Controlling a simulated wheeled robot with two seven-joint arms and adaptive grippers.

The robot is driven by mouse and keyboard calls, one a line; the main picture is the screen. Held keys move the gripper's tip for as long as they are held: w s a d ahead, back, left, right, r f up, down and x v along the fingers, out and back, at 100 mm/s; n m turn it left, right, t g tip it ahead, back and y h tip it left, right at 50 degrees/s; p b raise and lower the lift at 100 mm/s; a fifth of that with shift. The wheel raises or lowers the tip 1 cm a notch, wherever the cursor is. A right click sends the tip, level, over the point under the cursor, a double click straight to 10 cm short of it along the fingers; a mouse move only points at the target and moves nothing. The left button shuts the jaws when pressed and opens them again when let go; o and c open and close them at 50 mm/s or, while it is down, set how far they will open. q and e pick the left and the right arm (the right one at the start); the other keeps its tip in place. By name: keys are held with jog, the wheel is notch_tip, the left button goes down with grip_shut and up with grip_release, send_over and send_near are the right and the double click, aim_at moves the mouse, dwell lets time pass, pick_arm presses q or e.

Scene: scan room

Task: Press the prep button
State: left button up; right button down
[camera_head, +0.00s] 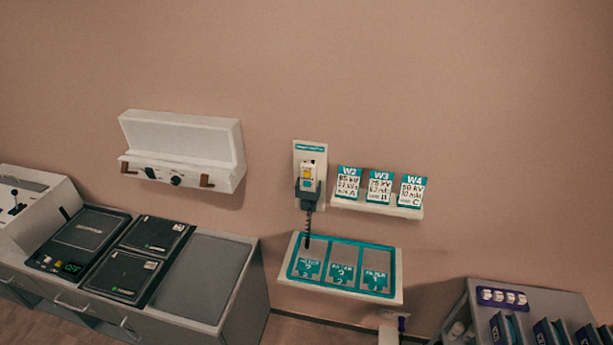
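A hand switch (310,184) sits upright in a pale wall holder (324,153) with a teal label strip at its top. The switch has a light upper face with a small orange-yellow patch (307,172) and a dark lower body. I cannot read whether this patch is the prep button. A dark coiled cord (307,222) hangs from the switch down to the tray below. Neither of my grippers shows in the head view.
Below is a teal-lined tray (341,287) with several labelled slots. Cards W2 (348,183), W3 (380,187) and W4 (411,191) stand on a small shelf to the right. A white wall box (184,140) hangs left, above a grey counter (203,277). A grey rack (562,301) stands lower right.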

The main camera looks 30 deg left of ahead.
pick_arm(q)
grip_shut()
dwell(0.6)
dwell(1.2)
